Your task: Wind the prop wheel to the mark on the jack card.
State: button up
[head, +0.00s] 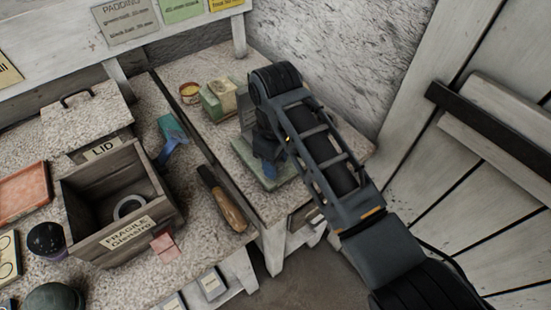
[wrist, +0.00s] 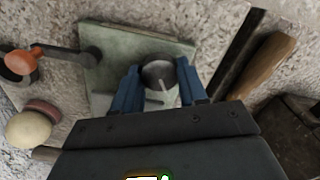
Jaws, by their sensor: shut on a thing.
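In the wrist view the prop wheel (wrist: 158,72), a dark grey round knob with a pale line on its near side, stands on a grey-green plate (wrist: 116,40). My gripper (wrist: 157,82) is shut on the wheel, one blue finger on each side. In the head view my gripper (head: 268,168) is low over the same plate (head: 283,178), and my arm and gripper hide the wheel. Cards hang on the board at the back: a grey padding card (head: 126,20), a green card (head: 182,8) and a yellow card (head: 227,3). I cannot tell which is the jack card.
A fragile-labelled wooden box (head: 150,222) holds a pale ring. A wooden-handled tool (head: 222,200) lies near the bench gap. A crank with an orange knob (wrist: 22,62) and a pale ball (wrist: 28,130) are close to my gripper's left. A plaster wall stands behind.

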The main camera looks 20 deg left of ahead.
jog(key=m, duration=1.3)
jog(key=shift+r+m, duration=0.1)
jog(key=shift+m, duration=0.3)
jog(key=m, duration=0.3)
jog(key=shift+m, duration=0.3)
jog(key=m, duration=0.3)
jog(key=shift+m, duration=0.3)
jog(key=m, duration=0.3)
jog(key=shift+m, duration=0.3)
jog(key=m, duration=0.3)
jog(key=shift+m, duration=0.4)
jog(key=m, duration=1.3)
jog(key=shift+f+m, duration=0.25)
jog(key=shift+m, duration=0.95)
jog(key=m+b, duration=0.2)
jog(key=shift+s+f+b, duration=0.1)
jog(key=shift+f+b, duration=0.05)
jog(key=shift+b, duration=0.25)
jog(key=m+b, duration=0.2)
jog(key=b, duration=0.2)
jog(key=shift+m, duration=0.3)
